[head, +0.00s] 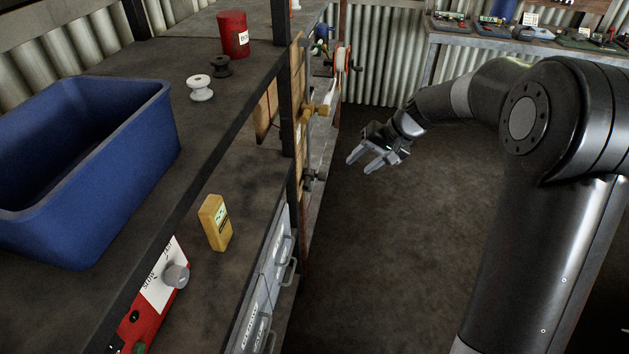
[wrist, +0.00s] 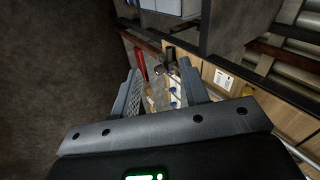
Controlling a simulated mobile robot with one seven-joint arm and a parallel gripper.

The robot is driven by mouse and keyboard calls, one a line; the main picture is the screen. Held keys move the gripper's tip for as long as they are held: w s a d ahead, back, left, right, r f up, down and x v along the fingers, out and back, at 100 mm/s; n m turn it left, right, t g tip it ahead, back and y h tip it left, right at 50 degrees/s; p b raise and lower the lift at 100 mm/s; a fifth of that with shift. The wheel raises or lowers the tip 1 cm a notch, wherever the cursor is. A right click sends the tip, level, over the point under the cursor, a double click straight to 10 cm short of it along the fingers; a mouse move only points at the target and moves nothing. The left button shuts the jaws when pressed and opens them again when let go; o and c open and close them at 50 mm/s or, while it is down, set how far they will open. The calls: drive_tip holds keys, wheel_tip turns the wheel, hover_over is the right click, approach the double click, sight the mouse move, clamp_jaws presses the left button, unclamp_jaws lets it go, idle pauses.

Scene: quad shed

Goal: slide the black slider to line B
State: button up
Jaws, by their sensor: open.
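I cannot pick out the black slider or line B with certainty in either view. My gripper (head: 360,166) is open and empty in the head view, in the air over the floor to the right of the shelving. Its two fingers point left and down. In the wrist view, my gripper (wrist: 160,68) has its fingers spread. Beyond the fingers a dark fitting (wrist: 168,56) and a red bar (wrist: 140,63) show, with small pale and blue parts. They are too small to name surely.
A blue bin (head: 95,190), red can (head: 234,35), white spool (head: 199,90) and black spool (head: 221,67) stand on the shelf. Below are a yellow meter (head: 215,223) and drawers (head: 265,285). A brass tap (head: 318,111) juts from a wooden board. The floor (head: 370,240) is clear.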

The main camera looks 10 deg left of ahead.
sight(307, 180)
drive_tip(key=w+a+f+m+y, duration=0.1)
drive_tip(key=w+a+f+y, duration=0.15)
drive_tip(key=w+f, duration=0.45)
drive_tip(key=w+a+f+y, duration=0.2)
drive_tip(key=w+a+f, duration=0.2)
drive_tip(key=f, duration=0.5)
drive_tip(key=x, duration=1)
drive_tip(key=shift+s+a+g, duration=0.2)
drive_tip(key=shift+s+g, duration=0.05)
drive_tip(key=shift+g, duration=0.15)
drive_tip(key=shift+f, duration=0.1)
drive_tip(key=shift+c, duration=0.4)
clamp_jaws()
